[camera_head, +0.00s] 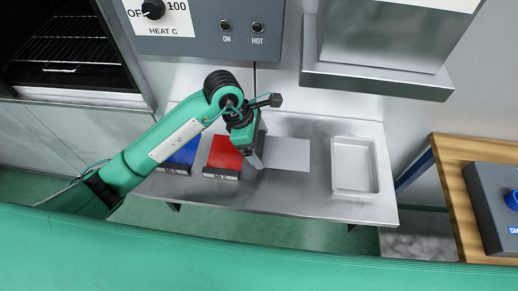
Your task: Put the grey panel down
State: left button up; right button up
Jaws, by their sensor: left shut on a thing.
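A flat, light grey panel (288,154) is over the middle of the metal table (330,208), right of the red block. My left gripper (257,158) points down at the panel's left edge and is shut on it. The gripper hides that edge. I cannot tell whether the panel touches the table top or is held just above it. My right gripper is not in view.
A red block (223,154) and a blue block (184,152) stand left of the gripper. An empty metal tray (355,193) is at the table's right. A metal box (375,80) juts out above the back. A wooden bench (450,190) stands at right.

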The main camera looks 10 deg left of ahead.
pick_arm(q)
notch_tip(320, 180, down, 4)
jog(key=shift+f+p, duration=0.1)
jog(key=shift+p, duration=0.4)
jog(key=shift+f, duration=0.35)
jog(key=shift+f, duration=0.1)
jog(key=o, duration=0.7)
jog(key=shift+o, duration=0.2)
